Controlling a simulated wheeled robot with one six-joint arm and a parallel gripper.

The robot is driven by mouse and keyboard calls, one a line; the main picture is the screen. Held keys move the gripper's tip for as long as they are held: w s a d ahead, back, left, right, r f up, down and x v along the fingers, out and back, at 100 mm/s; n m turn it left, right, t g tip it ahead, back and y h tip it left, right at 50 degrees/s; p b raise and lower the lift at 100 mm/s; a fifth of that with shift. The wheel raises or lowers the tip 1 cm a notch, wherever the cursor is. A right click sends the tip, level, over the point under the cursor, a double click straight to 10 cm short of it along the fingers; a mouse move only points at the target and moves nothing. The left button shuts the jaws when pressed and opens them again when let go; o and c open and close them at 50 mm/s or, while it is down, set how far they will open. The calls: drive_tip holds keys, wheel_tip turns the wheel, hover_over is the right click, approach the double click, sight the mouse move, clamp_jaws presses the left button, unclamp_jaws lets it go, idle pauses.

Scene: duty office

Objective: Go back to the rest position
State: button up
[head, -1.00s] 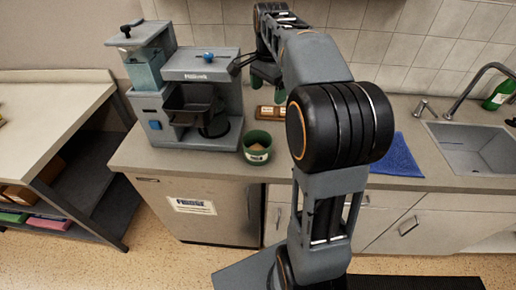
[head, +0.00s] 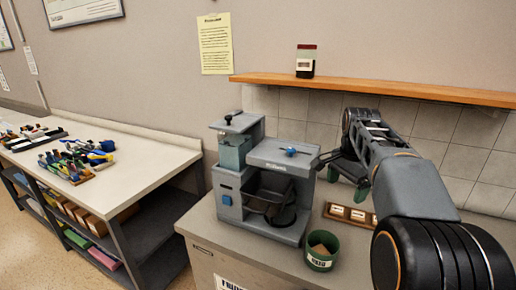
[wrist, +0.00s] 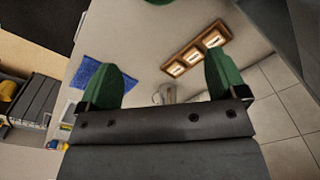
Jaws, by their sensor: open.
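My gripper (head: 347,182) hangs above the counter, to the right of the coffee machine (head: 262,190). In the wrist view my gripper (wrist: 166,82) has its two green fingers wide apart with nothing held between them. The arm reaches in from the lower right of the head view. Below and beyond the fingers in the wrist view is the counter with a wooden tray of labelled compartments (wrist: 175,71). The tray also shows below the gripper in the head view (head: 338,217), partly hidden by the arm.
A green pot (head: 321,260) stands in front of the machine. A wooden shelf (head: 370,89) with a jar (head: 305,62) runs along the wall above the arm. A side table (head: 125,160) with tools stands left. A blue cloth (wrist: 92,72) lies on the counter.

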drive_tip(key=s+a+f+n+t, duration=0.1)
drive_tip(key=s+a+f+n, duration=0.4)
drive_tip(key=s, duration=0.3)
drive_tip(key=s+a+f+n+t, duration=0.2)
drive_tip(key=s+a+f+n, duration=0.4)
drive_tip(key=s+f+n, duration=0.1)
drive_tip(key=shift+s+f+n+t, duration=0.3)
drive_tip(key=shift+s+n, duration=0.5)
drive_tip(key=shift+s, duration=0.25)
